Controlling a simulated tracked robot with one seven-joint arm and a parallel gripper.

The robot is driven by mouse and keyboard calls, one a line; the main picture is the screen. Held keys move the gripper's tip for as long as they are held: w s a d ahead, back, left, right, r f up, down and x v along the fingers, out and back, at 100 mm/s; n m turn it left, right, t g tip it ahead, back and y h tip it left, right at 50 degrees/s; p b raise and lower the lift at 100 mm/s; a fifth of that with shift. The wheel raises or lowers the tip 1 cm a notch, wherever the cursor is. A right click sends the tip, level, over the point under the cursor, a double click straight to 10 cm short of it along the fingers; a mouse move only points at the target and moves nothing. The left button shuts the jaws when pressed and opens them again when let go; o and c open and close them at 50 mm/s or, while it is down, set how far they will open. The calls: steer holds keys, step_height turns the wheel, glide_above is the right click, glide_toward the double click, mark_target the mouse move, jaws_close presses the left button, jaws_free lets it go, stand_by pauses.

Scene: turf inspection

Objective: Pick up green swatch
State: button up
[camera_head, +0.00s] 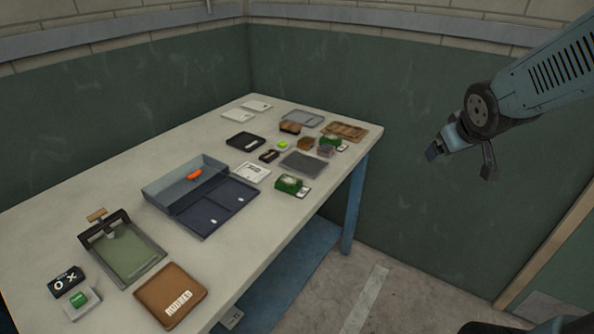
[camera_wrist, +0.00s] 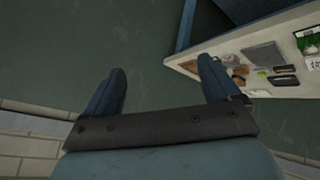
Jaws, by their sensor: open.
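A green, turf-like swatch with a white label (camera_head: 290,185) lies near the table's right-hand edge, beside a dark grey pad. A second green piece (camera_head: 328,147) lies farther back among brown samples. I cannot tell which one the task names. A green piece with a white label also shows at the upper right of the wrist view (camera_wrist: 309,41). My gripper (camera_head: 461,165) is open and empty, in the air to the right of the table and apart from every sample.
The long pale table (camera_head: 200,165) also bears a blue open case (camera_head: 183,171), a tray-like press (camera_head: 122,248), a brown pad (camera_head: 170,293) and a brown sample tray (camera_head: 345,131). A green wall (camera_head: 400,120) stands behind the table. Floor is open at the table's right.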

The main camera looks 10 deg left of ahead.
steer(key=w+a+f+n+y, duration=0.2)
steer(key=w+a+f+n, duration=0.1)
steer(key=w+a+f, duration=0.25)
steer(key=n+g+y, duration=0.2)
steer(key=n+y, duration=0.3)
steer(key=y, duration=0.7)
glide_toward(294, 182)
steer(key=shift+w+a+f+g, duration=0.35)
steer(key=shift+w+a+g, duration=0.1)
steer(key=shift+a, duration=0.3)
steer(key=shift+t, duration=0.25)
steer(key=shift+x, duration=3.15)
steer(key=shift+r, duration=0.15)
steer(key=c, duration=1.1)
